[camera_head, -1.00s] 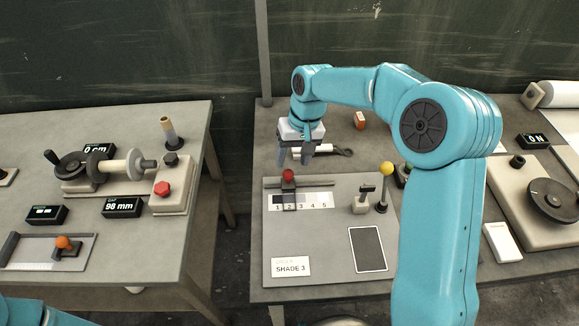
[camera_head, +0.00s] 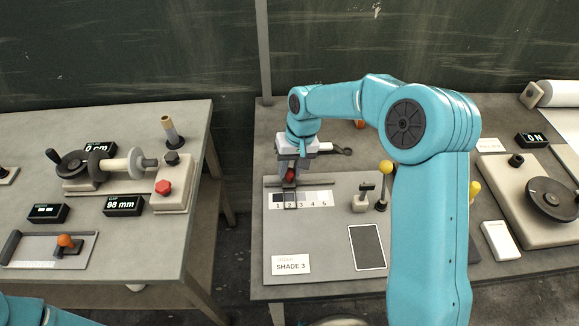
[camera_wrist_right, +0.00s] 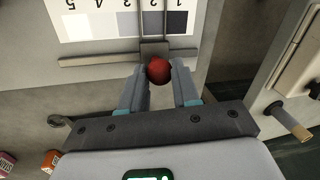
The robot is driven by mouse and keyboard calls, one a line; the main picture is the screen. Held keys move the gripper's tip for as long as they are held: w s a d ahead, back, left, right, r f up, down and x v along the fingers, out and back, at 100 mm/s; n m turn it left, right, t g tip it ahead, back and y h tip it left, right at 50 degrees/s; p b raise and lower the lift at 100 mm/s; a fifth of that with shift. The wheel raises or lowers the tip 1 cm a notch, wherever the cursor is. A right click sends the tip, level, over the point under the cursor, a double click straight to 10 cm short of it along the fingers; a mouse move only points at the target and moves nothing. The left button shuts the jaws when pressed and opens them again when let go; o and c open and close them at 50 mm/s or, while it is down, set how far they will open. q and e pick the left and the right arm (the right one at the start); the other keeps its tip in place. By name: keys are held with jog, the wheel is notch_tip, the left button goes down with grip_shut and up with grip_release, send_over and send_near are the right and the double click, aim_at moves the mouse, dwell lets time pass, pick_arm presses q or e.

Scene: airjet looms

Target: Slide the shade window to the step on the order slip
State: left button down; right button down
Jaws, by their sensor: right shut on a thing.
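The shade window (camera_head: 290,200) is a thin dark frame around step 2 of the numbered grey strip (camera_head: 319,198), which runs from 1 to 5. Its red ball knob (camera_head: 290,175) stands at the rail behind the strip. My right gripper (camera_head: 291,177) is shut on the red knob. In the right wrist view the knob (camera_wrist_right: 159,70) sits between the fingertips, and the frame lies around step 2. The order slip (camera_head: 291,264) reads SHADE 3 and lies at the panel's front left. My left gripper is out of view.
A yellow-topped post (camera_head: 386,168) and a small stand (camera_head: 361,203) are right of the strip. A dark tablet (camera_head: 367,247) lies in front. A wrench-like tool (camera_head: 340,150) lies behind the gripper. A gap separates the left table (camera_head: 180,245).

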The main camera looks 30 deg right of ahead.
jog(key=d, duration=0.1)
jog(key=s+d, duration=0.1)
jog(key=shift+s+d, duration=0.1)
jog(key=shift+d, duration=0.25)
jog(key=c, duration=1.1)
grip_release()
jog(key=shift+a, duration=0.1)
jog(key=shift+o, duration=1.4)
jog(key=d+r, duration=0.3)
jog(key=r, duration=1.3)
jog(key=shift+s+b, duration=0.3)
jog(key=shift+s, duration=0.05)
jog(key=shift+d, duration=0.1)
